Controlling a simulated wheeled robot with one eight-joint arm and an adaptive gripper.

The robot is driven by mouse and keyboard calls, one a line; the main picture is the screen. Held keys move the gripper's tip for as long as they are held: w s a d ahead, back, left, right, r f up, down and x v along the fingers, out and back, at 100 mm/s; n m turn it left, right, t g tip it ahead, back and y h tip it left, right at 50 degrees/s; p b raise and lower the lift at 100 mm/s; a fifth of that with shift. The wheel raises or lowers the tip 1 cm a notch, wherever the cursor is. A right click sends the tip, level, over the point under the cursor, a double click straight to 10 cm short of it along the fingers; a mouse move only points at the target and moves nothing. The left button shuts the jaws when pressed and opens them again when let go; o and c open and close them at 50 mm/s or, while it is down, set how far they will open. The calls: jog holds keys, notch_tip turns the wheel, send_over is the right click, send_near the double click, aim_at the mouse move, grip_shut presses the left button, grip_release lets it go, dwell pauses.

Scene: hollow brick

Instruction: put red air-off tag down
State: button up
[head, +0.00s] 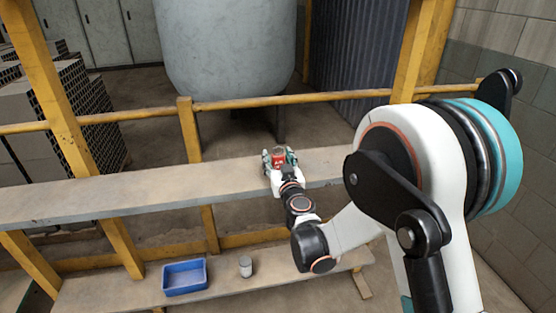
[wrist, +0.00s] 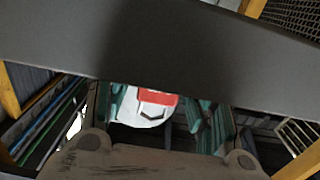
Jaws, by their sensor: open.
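The red air-off tag (head: 278,156) shows as a small red patch at the upper shelf board, between the fingers of my gripper (head: 280,159). In the wrist view the tag (wrist: 155,104) has a red band with a dark mark and a white rounded part. It lies between the teal fingers of my gripper (wrist: 160,115), which stand apart on both sides of it. My gripper is open around the tag. I cannot tell whether the tag rests on the board, since my wrist and fingers hide its lower part.
The grey upper shelf board (head: 140,190) is bare left of my gripper. A blue bin (head: 185,277) and a small grey cup (head: 245,266) stand on the lower board. Yellow posts and a yellow rail (head: 250,102) stand behind, before a large tank (head: 228,45).

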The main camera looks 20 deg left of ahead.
jog(key=shift+r, duration=0.1)
jog(key=shift+s, duration=0.15)
jog(key=p+v, duration=0.1)
jog(key=v, duration=1)
jog(key=shift+s+d, duration=0.3)
